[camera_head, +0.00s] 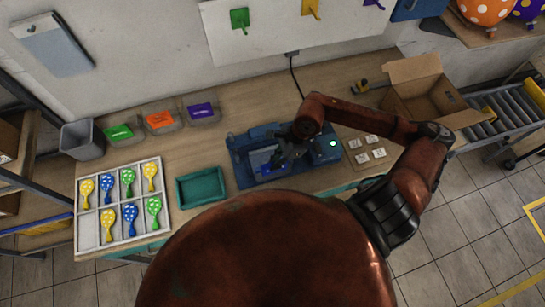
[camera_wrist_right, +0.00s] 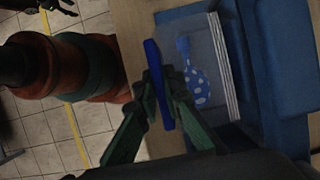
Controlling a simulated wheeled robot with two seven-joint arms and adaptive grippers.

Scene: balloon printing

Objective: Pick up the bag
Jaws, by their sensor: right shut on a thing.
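A clear bag (camera_wrist_right: 186,28) with a blue, white-dotted balloon (camera_wrist_right: 201,88) seen in it lies at the blue machine (camera_head: 240,160) on the table. My right gripper (camera_head: 278,163) reaches down over the front of this machine. In the right wrist view its green fingers (camera_wrist_right: 164,98) are shut on a narrow blue strip (camera_wrist_right: 152,54) beside the balloon. I cannot tell whether the strip is the bag's edge or a separate part. The head view shows little of the bag behind my gripper. Part of a dark gripper, seemingly my left one (camera_wrist_right: 58,6), shows at the wrist view's top left.
A white divided tray (camera_head: 125,165) with several dotted balloons and an empty green tray (camera_head: 202,186) stand left of the machine. Several labelled bags (camera_head: 160,121) lie behind them. A cardboard box (camera_head: 415,85) and small white cards (camera_head: 372,140) are to the right.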

